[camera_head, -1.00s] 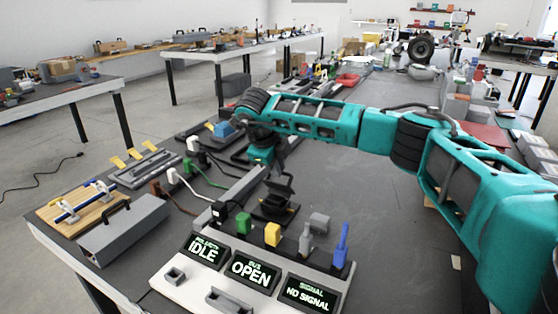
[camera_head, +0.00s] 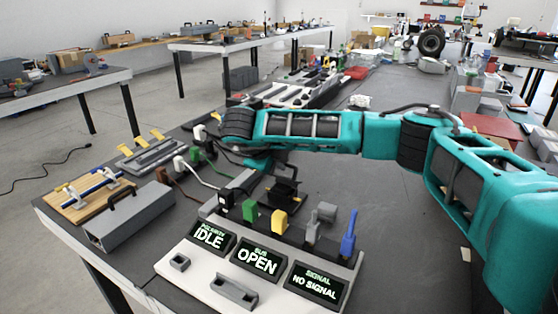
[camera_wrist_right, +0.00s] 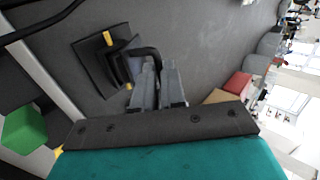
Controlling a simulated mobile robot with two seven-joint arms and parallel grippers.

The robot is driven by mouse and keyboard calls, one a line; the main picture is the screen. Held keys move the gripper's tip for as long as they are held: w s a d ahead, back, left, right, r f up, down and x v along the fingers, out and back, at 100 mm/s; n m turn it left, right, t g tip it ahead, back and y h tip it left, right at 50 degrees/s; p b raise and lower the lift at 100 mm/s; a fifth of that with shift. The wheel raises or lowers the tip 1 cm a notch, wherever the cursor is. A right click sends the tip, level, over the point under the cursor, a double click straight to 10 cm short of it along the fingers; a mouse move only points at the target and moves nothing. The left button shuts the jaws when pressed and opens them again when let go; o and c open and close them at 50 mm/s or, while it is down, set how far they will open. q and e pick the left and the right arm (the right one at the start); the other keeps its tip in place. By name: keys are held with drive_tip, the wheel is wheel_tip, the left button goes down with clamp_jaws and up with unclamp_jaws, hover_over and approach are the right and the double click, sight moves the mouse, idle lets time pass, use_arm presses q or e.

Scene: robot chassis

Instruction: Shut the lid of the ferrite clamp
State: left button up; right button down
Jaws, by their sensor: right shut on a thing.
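The ferrite clamp seems to be the dark hinged device (camera_head: 283,193) on the table behind the white display panel. In the right wrist view it is a dark square base (camera_wrist_right: 92,68) with a small yellow part and a raised, tilted lid-like piece (camera_wrist_right: 134,66) with a black curved handle. My right gripper (camera_wrist_right: 155,72) has its two grey fingers close together at that handle, shut on it; the exact contact is partly hidden. In the head view, the right gripper (camera_head: 277,166) is partly hidden by its own arm, just above the clamp. My left gripper is not in view.
The white panel (camera_head: 205,285) with IDLE, OPEN and NO SIGNAL displays stands in front, with colored connectors (camera_head: 279,222) along its back. A grey box (camera_head: 125,217) and wooden board (camera_head: 88,201) lie left. The table right of the panel is mostly clear.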

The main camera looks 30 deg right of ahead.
drive_tip(key=c, duration=1.2)
unclamp_jaws()
drive_tip(key=p+v, duration=0.2)
drive_tip(key=v, duration=1.1)
drive_tip(key=shift+a+f, duration=0.1)
